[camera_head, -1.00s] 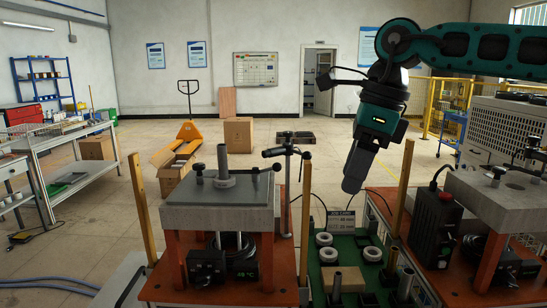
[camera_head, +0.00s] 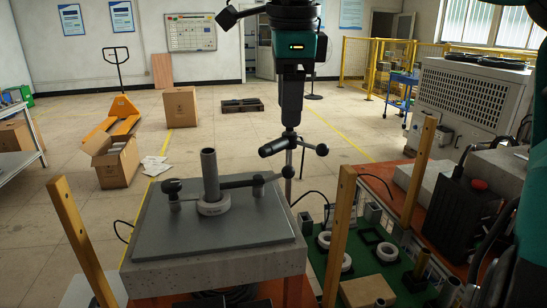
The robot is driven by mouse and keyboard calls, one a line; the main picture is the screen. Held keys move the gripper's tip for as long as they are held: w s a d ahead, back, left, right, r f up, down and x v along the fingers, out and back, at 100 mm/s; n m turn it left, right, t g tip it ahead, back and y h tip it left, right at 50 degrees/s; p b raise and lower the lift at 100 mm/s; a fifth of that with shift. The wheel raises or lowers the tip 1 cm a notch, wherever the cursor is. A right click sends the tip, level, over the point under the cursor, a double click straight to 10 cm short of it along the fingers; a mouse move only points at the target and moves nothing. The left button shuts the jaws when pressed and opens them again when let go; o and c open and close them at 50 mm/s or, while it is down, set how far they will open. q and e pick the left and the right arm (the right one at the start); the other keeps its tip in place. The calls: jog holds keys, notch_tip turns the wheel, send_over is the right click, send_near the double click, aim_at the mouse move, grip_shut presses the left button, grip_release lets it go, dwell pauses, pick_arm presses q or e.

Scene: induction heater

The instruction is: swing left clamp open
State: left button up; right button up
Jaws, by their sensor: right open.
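The left heater block (camera_head: 215,258) has a grey top plate (camera_head: 150,230). A grey tube (camera_head: 210,175) stands upright on it with a pale ring (camera_head: 213,206) around its foot. On the left of the tube is a dark clamp knob (camera_head: 172,187). On the right, a dark clamp bar (camera_head: 240,183) with a round knob (camera_head: 258,184) lies across the plate towards the tube. My right gripper (camera_head: 291,122) points down, seen edge-on, open, behind the plate's right back corner. Its tips appear close to a black cross handle (camera_head: 274,147) on an upright post; contact cannot be told. My left gripper is out of view.
Wooden posts (camera_head: 338,235) stand beside the block and could obstruct. A green tray (camera_head: 400,275) with pale rings (camera_head: 387,252) and a wooden block (camera_head: 367,291) lies to the right. A black box (camera_head: 458,212) stands further right. Part of my arm fills the right edge.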

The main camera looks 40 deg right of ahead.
aim_at(287, 166)
jog(key=f, duration=0.4)
jog(key=w+d+f, duration=0.1)
jog(key=f, duration=0.7)
jog(key=shift+w+d+f, duration=0.1)
jog(key=shift+w+d, duration=0.15)
grip_shut()
